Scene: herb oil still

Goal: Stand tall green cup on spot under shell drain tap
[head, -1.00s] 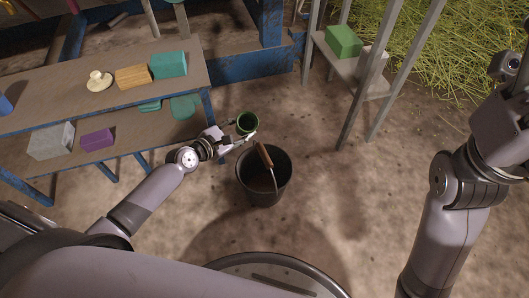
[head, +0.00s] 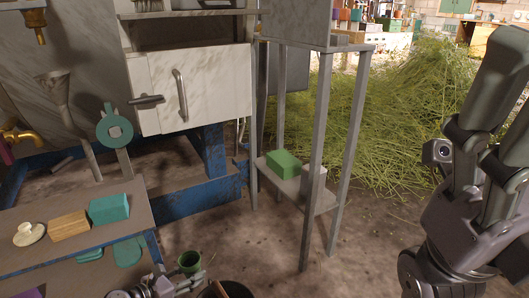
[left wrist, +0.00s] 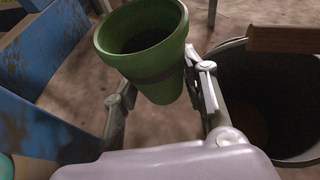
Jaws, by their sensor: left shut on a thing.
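The green cup (head: 190,261) is upright near the bottom of the head view, above the floor. My left gripper (head: 180,284) is shut on it; in the left wrist view the cup (left wrist: 146,45) sits slightly tilted between the two fingers (left wrist: 160,85). The cup looks empty, though its bottom is dark. One brass tap (head: 35,22) hangs at the top left, and another brass tap (head: 20,137) is at the left edge. I cannot tell which is the shell drain tap, and no marked spot is clear.
A black bucket (left wrist: 265,95) is beside the cup. A tall metal stand (head: 311,160) carries a green block (head: 284,164). Open floor lies right of the bucket.

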